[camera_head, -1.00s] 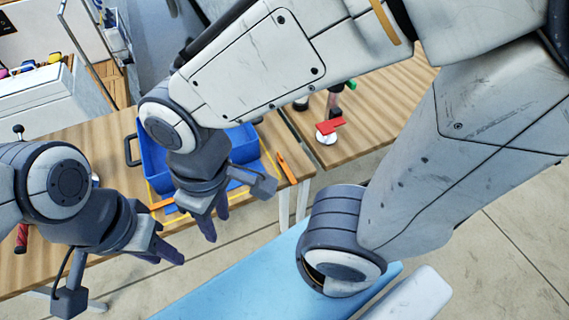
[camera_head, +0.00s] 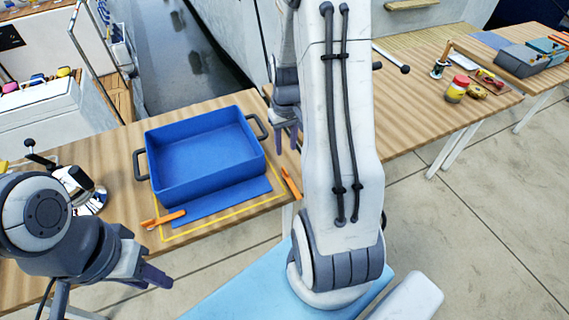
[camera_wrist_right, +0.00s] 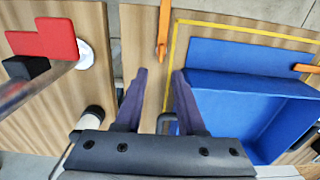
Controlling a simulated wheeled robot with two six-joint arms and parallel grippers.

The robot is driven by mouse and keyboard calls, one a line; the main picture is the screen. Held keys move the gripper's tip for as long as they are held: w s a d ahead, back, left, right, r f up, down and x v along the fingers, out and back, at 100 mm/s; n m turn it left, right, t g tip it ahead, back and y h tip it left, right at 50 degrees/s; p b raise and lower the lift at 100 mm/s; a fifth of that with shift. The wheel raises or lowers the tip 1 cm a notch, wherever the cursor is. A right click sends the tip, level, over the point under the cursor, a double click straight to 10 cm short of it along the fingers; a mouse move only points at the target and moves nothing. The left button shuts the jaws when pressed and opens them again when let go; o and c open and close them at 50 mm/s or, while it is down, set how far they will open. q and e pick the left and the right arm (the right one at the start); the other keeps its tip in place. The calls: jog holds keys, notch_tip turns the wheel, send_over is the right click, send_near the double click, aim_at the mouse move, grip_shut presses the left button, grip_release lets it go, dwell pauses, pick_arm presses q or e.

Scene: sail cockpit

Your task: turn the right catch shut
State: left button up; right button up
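The right catch (camera_head: 291,184) is an orange lever near the right end of the table. It lies lengthwise beside the yellow outline, not across the blue panel (camera_head: 222,203). It also shows in the right wrist view (camera_wrist_right: 164,32). The left catch (camera_head: 163,218), also orange, reaches over the panel's left end. My right gripper (camera_head: 287,138) is right of the blue bin, partly behind my arm. In the right wrist view its fingers (camera_wrist_right: 160,76) are apart and empty, with the right catch ahead, not touched. My left gripper (camera_head: 160,272) is at the lower left; its finger gap is unclear.
The blue bin (camera_head: 205,155) with dark handles stands behind the panel. A red piece on a white disc (camera_wrist_right: 86,55) is on the neighbouring table, across a gap. A jar (camera_head: 457,90) and tools stand further right. A shiny device (camera_head: 80,190) is at left.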

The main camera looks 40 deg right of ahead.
aim_at(285, 170)
notch_tip(285, 170, down, 10)
jog(key=shift+s+a+r, duration=0.1)
jog(key=shift+a+r, duration=0.05)
dwell(0.3)
grip_shut()
dwell(1.2)
